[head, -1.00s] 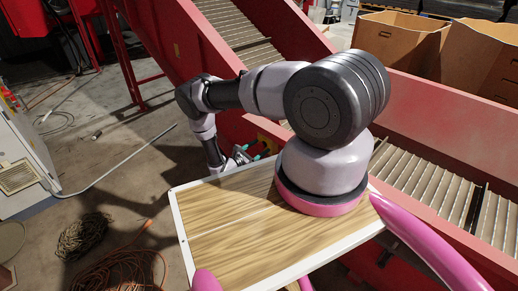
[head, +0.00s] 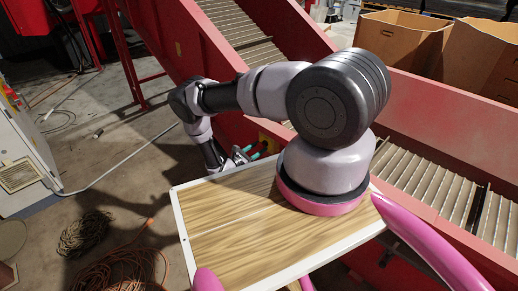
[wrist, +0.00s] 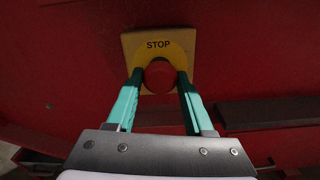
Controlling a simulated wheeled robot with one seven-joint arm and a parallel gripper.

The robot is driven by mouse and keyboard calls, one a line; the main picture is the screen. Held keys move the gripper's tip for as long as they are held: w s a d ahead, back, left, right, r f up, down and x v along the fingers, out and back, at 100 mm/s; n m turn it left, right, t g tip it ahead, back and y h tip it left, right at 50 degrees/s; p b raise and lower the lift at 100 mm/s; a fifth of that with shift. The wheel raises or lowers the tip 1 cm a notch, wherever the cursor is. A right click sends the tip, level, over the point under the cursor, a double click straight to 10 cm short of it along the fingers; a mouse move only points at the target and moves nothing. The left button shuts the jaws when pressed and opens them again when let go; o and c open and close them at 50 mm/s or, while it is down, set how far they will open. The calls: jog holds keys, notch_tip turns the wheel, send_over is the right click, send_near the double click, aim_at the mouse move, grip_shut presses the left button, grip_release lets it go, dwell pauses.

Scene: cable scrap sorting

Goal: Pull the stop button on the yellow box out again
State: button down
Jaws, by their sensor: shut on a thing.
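The yellow box (wrist: 188,45) with the word STOP is fixed to the red machine wall, and it shows small in the head view (head: 266,138). The round red stop button (wrist: 160,78) sits in front of the yellow disc. My gripper (wrist: 160,75) has its two green fingers on the left and right sides of the button, shut on it. In the head view my gripper (head: 256,152) is at the wall, just beyond the wooden board's far edge. How far out the button stands is hard to tell.
A dark ledge (wrist: 268,113) sticks out of the red wall at the right of my gripper. A wooden board with a white rim (head: 178,215) lies near my arm's base. The conveyor (head: 425,185) runs at the right. Cables (head: 85,233) lie on the floor.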

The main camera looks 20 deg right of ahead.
jog(key=shift+c, duration=1.4)
grip_release()
jog(key=shift+a, duration=0.2)
jog(key=v, duration=1.1)
